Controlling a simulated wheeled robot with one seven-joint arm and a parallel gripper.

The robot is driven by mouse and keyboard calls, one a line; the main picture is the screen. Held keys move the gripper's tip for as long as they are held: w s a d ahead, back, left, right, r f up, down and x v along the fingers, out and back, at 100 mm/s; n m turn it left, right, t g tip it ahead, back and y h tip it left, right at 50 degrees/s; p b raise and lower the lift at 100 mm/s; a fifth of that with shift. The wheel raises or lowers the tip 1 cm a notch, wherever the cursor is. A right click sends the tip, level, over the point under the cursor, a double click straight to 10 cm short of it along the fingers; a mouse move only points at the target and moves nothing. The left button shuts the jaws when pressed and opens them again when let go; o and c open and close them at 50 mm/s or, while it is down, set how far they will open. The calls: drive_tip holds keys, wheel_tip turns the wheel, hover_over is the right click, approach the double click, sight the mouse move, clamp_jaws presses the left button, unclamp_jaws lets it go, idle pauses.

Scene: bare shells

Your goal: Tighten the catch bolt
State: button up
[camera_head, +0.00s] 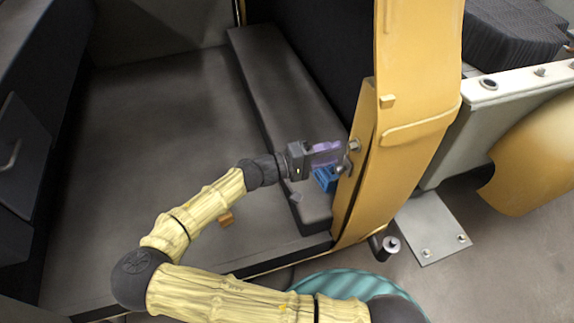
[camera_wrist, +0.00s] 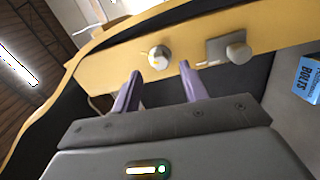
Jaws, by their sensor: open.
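A round silver bolt head (camera_wrist: 158,57) sits on the yellow panel in the wrist view, ahead of the space between my fingers. It also shows on the panel's edge in the head view (camera_head: 354,145). To its right in the wrist view is a grey catch plate (camera_wrist: 214,50) with a rounded silver knob (camera_wrist: 238,51). My gripper (camera_wrist: 160,71) has two purple fingers, spread apart with nothing between them. In the head view my gripper (camera_head: 341,152) points right at the panel, close to the bolt. I cannot tell whether a fingertip touches it.
The tall yellow panel (camera_head: 412,90) stands right of my gripper. A dark ledge (camera_head: 285,110) lies behind. The grey floor (camera_head: 150,130) left is mostly clear.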

drive_tip(key=b+v, duration=0.2)
drive_tip(key=v, duration=1)
drive_tip(key=shift+a+b, duration=0.2)
drive_tip(key=shift+b, duration=0.1)
drive_tip(key=s+d+f+m+g+y, duration=0.1)
drive_tip(key=s+d+f+g+y, duration=0.1)
drive_tip(key=d+f+g+y, duration=0.45)
drive_tip(key=s+d+f+g+y, duration=0.2)
drive_tip(key=s+d+f+y, duration=0.15)
drive_tip(key=d, duration=0.55)
drive_tip(key=s+d+r+m+t+y, duration=0.1)
drive_tip(key=s+r+t+y, duration=0.2)
drive_tip(key=r+t+y, duration=0.2)
wheel_tip(320, 180, up, 4)
drive_tip(key=shift+r+m+y, duration=0.2)
drive_tip(key=shift+m+y, duration=0.2)
drive_tip(key=shift+y, duration=0.7)
